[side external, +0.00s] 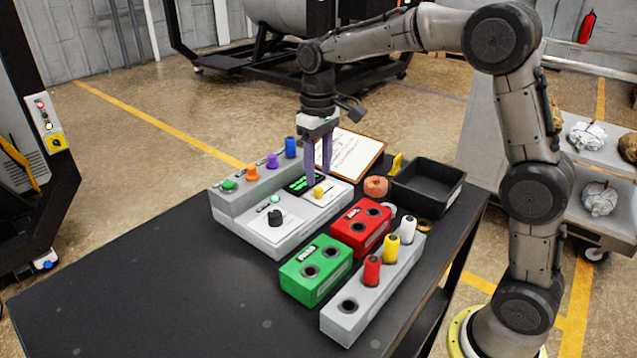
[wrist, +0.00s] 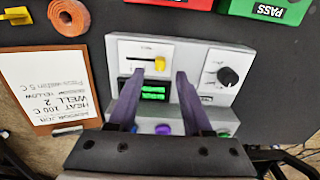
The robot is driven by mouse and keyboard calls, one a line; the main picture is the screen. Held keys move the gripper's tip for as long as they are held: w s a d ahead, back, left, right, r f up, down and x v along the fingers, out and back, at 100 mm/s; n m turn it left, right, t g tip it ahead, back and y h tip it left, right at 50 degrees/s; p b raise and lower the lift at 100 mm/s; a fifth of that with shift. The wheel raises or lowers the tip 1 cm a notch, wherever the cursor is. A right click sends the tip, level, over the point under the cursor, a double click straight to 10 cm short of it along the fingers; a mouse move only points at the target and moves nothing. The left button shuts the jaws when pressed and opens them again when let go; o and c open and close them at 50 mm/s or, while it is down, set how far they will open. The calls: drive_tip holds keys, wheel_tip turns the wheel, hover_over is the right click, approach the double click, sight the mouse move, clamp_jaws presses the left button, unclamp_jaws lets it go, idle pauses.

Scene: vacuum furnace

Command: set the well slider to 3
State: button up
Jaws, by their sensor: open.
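The well slider is a yellow knob (side external: 319,192) on a white panel of the grey control box (side external: 272,240). In the wrist view the slider knob (wrist: 160,64) sits toward the right end of a short dark slot; I cannot read its scale. My gripper (side external: 318,177) points down over the box, close to the slider, open and empty. In the wrist view its purple fingertips (wrist: 160,76) are apart, with the knob between them in the picture. Contact cannot be told. A display with green text (wrist: 153,92) is beside the slider panel, partly hidden in the side view.
The box also has a black dial (side external: 275,217) and a raised row of coloured buttons (side external: 252,173). Red (side external: 361,227) and green (side external: 315,269) blocks, a grey rack with coloured vials (side external: 349,324), a black tray (side external: 428,187) and a clipboard (wrist: 58,88) stand nearby. The table's left front is clear.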

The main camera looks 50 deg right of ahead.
sight(318, 188)
drive_tip(key=shift+f, duration=2)
drive_tip(key=shift+c, duration=0.2)
clamp_jaws()
